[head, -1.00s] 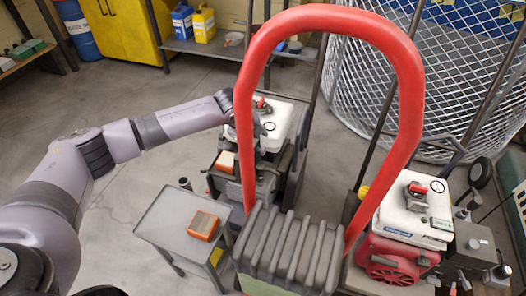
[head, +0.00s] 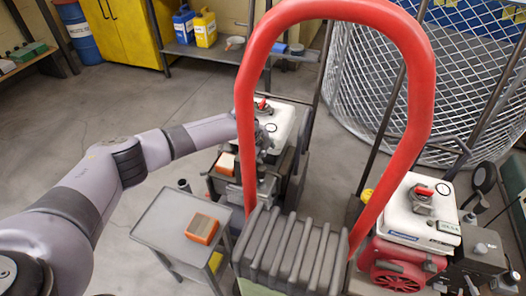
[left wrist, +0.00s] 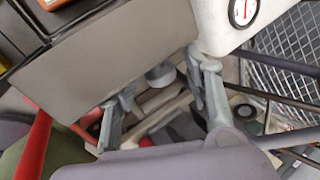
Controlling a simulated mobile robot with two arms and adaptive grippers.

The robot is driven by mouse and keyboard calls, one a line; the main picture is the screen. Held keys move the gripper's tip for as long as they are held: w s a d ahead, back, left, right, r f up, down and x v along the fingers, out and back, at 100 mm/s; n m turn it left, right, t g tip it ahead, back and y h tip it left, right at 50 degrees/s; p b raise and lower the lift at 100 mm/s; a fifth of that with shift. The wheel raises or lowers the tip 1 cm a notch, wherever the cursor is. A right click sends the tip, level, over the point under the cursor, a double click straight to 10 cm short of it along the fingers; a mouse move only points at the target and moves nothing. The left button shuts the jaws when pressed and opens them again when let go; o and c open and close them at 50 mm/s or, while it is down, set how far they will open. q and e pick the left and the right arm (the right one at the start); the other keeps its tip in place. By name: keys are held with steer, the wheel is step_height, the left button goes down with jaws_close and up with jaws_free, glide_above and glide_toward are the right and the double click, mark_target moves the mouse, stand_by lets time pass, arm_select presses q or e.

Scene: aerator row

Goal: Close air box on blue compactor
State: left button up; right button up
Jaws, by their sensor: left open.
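A machine with a white tank (head: 278,121) stands in the middle, behind a red loop handle; no blue shows on its visible parts. On its left side is an open dark air box (head: 216,178) with an orange-edged filter (head: 226,164) in it. My left gripper (head: 264,143) is at this machine, beside the tank and right of the filter, partly hidden by the handle. In the left wrist view its fingers (left wrist: 160,103) are apart, beside the lower edge of a flat grey panel (left wrist: 120,55), possibly the box's lid. I cannot tell whether they touch it. My right gripper is out of view.
The red handle (head: 420,70) and ribbed grey bellows (head: 290,250) stand close in front. A small grey table (head: 165,225) holds another orange filter (head: 202,228). A second machine with a red engine (head: 395,270) is at right. Floor at left is clear.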

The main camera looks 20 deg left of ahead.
arm_select(q)
jaws_close()
stand_by(0.5)
